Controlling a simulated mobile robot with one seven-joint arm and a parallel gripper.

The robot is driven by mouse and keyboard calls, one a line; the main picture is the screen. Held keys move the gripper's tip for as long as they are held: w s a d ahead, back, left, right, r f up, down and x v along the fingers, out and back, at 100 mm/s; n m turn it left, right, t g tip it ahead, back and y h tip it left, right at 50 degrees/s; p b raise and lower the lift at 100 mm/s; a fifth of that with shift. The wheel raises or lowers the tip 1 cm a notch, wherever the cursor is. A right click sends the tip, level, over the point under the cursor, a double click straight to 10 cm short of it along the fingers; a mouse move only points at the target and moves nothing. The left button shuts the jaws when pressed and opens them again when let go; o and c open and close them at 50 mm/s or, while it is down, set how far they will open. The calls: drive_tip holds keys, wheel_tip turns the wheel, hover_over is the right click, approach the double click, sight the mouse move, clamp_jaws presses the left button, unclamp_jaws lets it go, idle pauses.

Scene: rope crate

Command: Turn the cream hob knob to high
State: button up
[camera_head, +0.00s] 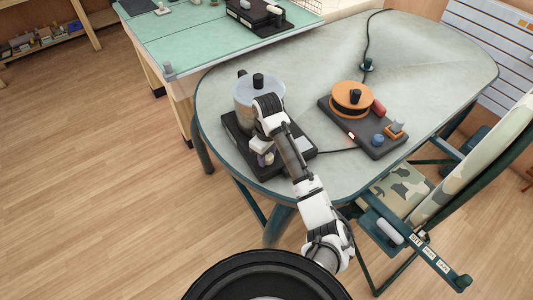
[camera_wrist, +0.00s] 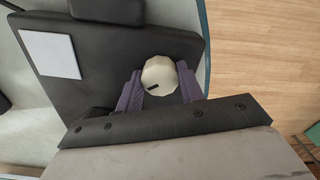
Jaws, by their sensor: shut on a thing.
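The cream hob knob (camera_wrist: 159,75) is round and faceted with a dark pointer mark near its lower left edge in the wrist view. It sits on a black hob (camera_wrist: 95,65) with a white label. My gripper (camera_wrist: 159,88) has its two purple fingers on either side of the knob and is shut on it. In the head view my gripper (camera_head: 262,156) is low at the front of the black hob (camera_head: 300,152), and the knob is hidden there. A pot (camera_head: 244,92) with a clear lid and black lid knob stands on this hob.
A second black hob (camera_head: 365,132) to the right bears an orange lidded pan (camera_head: 352,98), a blue knob (camera_head: 377,139) and an orange item. The oval table (camera_head: 440,60) is clear at its far right. A camouflage chair (camera_head: 440,190) stands at its right side.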

drive_tip(key=m, duration=0.3)
drive_tip(key=shift+s+a+f, duration=0.1)
drive_tip(key=shift+a+f, duration=0.05)
drive_tip(key=shift+f, duration=0.05)
drive_tip(key=m, duration=0.4)
drive_tip(key=o, duration=1)
drive_tip(key=shift+c, duration=0.2)
drive_tip(key=n, duration=0.6)
drive_tip(key=shift+d, duration=0.25)
